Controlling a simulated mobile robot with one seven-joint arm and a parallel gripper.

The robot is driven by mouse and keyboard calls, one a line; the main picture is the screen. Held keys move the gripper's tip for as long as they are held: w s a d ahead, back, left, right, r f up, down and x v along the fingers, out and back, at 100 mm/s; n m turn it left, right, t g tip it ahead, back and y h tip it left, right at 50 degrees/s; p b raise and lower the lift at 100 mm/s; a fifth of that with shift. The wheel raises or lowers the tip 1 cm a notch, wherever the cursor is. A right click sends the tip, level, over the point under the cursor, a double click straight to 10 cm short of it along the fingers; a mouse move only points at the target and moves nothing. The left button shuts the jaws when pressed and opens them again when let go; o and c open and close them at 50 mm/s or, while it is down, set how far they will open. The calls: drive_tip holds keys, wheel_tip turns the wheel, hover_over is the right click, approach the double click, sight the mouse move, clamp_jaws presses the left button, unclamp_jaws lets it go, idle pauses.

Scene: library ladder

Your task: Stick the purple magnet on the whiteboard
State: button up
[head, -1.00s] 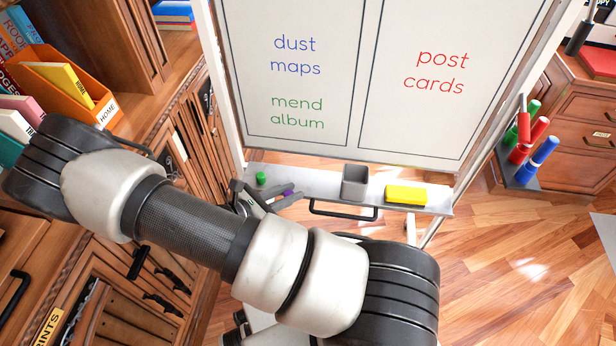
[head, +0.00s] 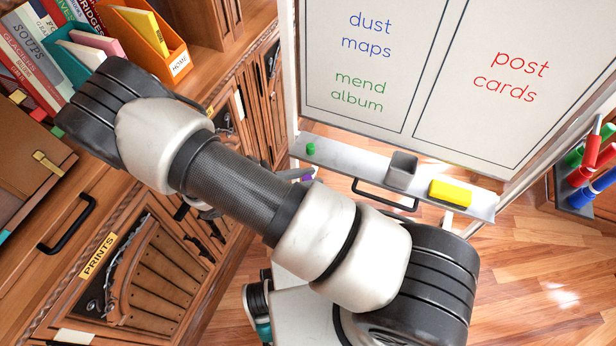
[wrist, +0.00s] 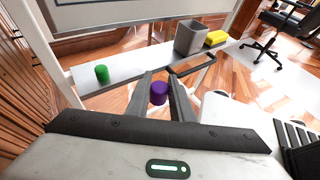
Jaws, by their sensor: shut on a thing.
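The purple magnet (wrist: 158,93) is a small cylinder held between the two fingers of my gripper (wrist: 160,88) in the wrist view. In the head view the purple magnet (head: 308,177) shows as a small spot at the fingertips, just in front of the tray's left part. My gripper (head: 300,175) is mostly hidden behind my own arm there. The whiteboard (head: 420,75) stands at the upper right in the head view, with handwritten words in two framed columns. Its lower edge (wrist: 110,28) shows at the top of the wrist view. The magnet is apart from the board.
The whiteboard's tray (head: 345,163) holds a green magnet (head: 310,149), a grey cup (head: 402,170) and a yellow eraser (head: 451,191). A black handle (head: 384,197) juts below the tray. Wooden cabinets with books stand at left. Red, green and blue markers (head: 590,165) are at right.

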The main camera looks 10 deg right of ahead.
drive_tip(key=shift+r+p, duration=1.05)
drive_tip(key=shift+r, duration=0.5)
